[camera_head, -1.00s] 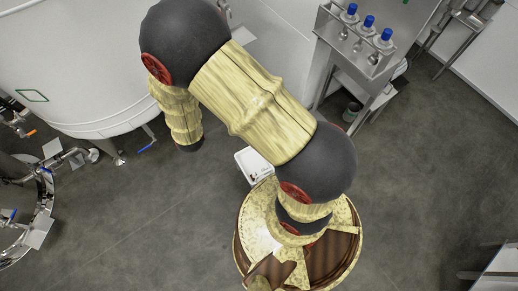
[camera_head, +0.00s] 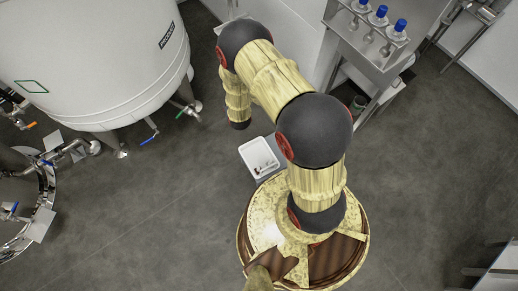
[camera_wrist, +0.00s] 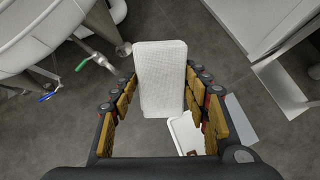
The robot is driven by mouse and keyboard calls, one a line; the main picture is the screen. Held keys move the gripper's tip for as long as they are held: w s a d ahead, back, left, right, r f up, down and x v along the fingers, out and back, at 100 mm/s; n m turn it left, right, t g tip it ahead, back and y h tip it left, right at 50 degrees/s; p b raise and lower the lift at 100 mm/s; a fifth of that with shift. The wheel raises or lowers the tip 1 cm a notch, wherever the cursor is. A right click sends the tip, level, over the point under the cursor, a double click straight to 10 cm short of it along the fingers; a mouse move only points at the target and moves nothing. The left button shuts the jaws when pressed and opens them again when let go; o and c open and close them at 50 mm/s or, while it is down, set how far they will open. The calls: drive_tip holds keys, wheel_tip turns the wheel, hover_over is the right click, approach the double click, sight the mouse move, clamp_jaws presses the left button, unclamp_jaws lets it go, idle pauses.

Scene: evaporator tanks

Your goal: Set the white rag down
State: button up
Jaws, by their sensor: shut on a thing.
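The white rag (camera_wrist: 160,80) shows in the wrist view as a flat, pale, rounded rectangle. My gripper (camera_wrist: 160,86) is shut on it, with tan-padded fingers on its left and right sides. The rag is in the air above the floor. In the head view the dark wrist end of my arm points down beside the large tank, and I cannot make out the fingers or the rag there.
A white tray (camera_head: 259,158) with small items stands near my base; its corner shows below the rag in the wrist view (camera_wrist: 184,133). A large white tank (camera_head: 90,60) is at left. A steel rack with blue-capped bottles (camera_head: 379,18) is at upper right.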

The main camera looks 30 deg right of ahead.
drive_tip(key=shift+n+g+y, duration=0.4)
drive_tip(key=shift+g, duration=0.3)
drive_tip(key=shift+s+a+f, duration=0.1)
drive_tip(key=shift+s+f, duration=0.15)
drive_tip(key=shift+f, duration=0.55)
drive_tip(key=shift+s+f, duration=0.25)
drive_tip(key=shift+f, duration=0.6)
drive_tip(key=shift+s+a+f, duration=0.1)
drive_tip(key=shift+s+f, duration=0.15)
drive_tip(key=shift+f, duration=0.55)
drive_tip(key=s+a+f+n+g+y+b, duration=0.1)
drive_tip(key=s+a+f+g, duration=0.15)
drive_tip(key=f, duration=0.65)
drive_tip(key=s+a+f+n+g, duration=0.1)
drive_tip(key=s+a+f+g, duration=0.15)
drive_tip(key=f, duration=0.65)
drive_tip(key=s+a+f+n+g+y+b, duration=0.1)
drive_tip(key=s+a+f+g, duration=0.15)
drive_tip(key=f, duration=0.55)
drive_tip(key=b, duration=0.7)
hover_over(255, 153)
drive_tip(key=a, duration=0.2)
drive_tip(key=shift+t, duration=0.25)
drive_tip(key=f, duration=0.8)
drive_tip(key=shift+s+d+f, duration=0.1)
drive_tip(key=shift+s+f, duration=0.15)
drive_tip(key=shift+f, duration=0.1)
drive_tip(key=shift+w+d+f+b, duration=0.1)
drive_tip(key=shift+d+f+b, duration=0.35)
drive_tip(key=shift+d+b, duration=0.15)
